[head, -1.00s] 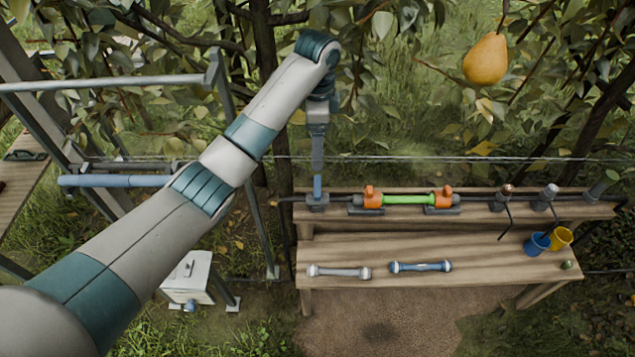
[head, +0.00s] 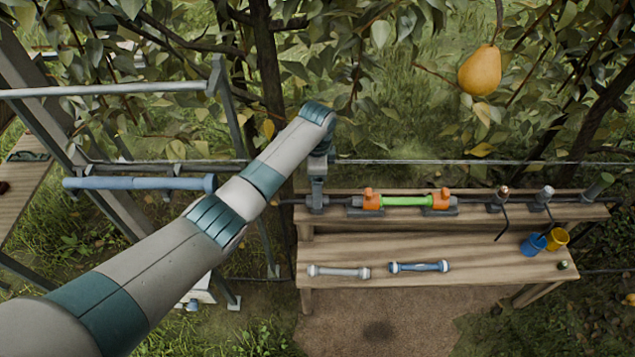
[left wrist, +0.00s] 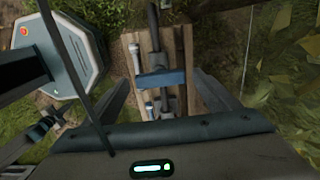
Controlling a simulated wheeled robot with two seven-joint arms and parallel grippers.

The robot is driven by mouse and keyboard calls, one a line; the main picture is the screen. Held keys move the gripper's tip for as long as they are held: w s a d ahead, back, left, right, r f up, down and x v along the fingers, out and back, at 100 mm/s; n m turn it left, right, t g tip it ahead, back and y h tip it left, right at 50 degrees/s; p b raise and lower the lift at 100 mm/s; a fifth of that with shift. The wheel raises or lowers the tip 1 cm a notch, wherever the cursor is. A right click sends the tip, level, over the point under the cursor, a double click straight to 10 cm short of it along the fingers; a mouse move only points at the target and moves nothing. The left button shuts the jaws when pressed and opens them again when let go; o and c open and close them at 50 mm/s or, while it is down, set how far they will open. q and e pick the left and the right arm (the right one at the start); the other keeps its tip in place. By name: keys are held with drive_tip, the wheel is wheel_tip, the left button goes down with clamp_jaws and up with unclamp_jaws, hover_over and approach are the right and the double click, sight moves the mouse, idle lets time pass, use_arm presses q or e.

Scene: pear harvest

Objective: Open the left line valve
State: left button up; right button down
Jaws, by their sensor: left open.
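The left line valve (head: 318,206) sits on the dark pipe at the left end of the bench's back shelf. In the head view my left gripper (head: 317,192) points down right over it and hides its blue lever. In the left wrist view the blue lever (left wrist: 162,80) lies crosswise over the dark pipe. My left gripper's fingers (left wrist: 163,92) are apart, one on each side of the lever. I cannot tell whether they touch it. My right gripper is not in view.
A green filter tube (head: 405,201) between orange fittings lies right of the valve. A grey cartridge (head: 339,272) and a blue cartridge (head: 420,267) lie on the wooden bench (head: 390,248). Blue (head: 533,243) and yellow (head: 557,238) cups stand right. A wire (head: 450,162) runs behind.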

use_arm(q)
drive_tip(key=shift+f, duration=0.2)
drive_tip(key=c, duration=1.1)
drive_tip(key=shift+o, duration=0.2)
